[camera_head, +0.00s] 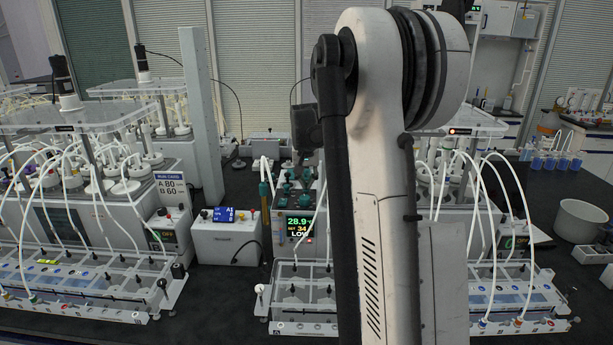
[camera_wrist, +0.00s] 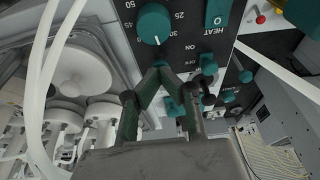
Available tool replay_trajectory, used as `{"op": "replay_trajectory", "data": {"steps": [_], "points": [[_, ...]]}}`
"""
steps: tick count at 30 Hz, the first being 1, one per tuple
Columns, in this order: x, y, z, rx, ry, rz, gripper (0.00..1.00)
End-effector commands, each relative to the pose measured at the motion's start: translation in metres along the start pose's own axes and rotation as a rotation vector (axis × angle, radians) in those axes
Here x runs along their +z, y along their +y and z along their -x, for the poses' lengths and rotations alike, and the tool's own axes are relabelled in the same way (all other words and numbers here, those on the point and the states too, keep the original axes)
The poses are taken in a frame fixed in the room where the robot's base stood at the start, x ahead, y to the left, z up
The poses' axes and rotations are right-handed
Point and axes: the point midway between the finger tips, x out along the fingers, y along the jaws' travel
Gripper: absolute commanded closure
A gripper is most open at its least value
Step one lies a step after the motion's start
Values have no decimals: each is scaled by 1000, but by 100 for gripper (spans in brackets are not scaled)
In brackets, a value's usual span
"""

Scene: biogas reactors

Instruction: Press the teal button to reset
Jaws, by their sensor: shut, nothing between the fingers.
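In the wrist view my gripper (camera_wrist: 160,72) has its two dark green fingers converging, with the tips together and nothing between them. The tips are close to a dark control panel (camera_wrist: 185,50), just below a round teal dial knob (camera_wrist: 153,22). I cannot tell whether they touch it. A teal rocker switch marked O (camera_wrist: 217,14) sits above the word HEAT at the upper right. Smaller teal parts (camera_wrist: 208,64) lie right of the fingertips; which one is the reset button is unclear. In the head view, my arm hides the gripper.
In the head view a control unit (camera_head: 300,227) shows 28.9, SET 34 and LOW. Clear-topped baths (camera_head: 300,290) and reactors with white tubes (camera_head: 65,180) stand on both sides. White tubes (camera_wrist: 50,60) run close at left in the wrist view.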

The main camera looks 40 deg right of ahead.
Motion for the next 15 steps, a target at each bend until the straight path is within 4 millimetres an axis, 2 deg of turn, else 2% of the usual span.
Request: {"op": "replay_trajectory", "data": {"steps": [10,15], "points": [[0,0,-2,0,0,0,100],[4,0,-13,0,0,0,100]]}}
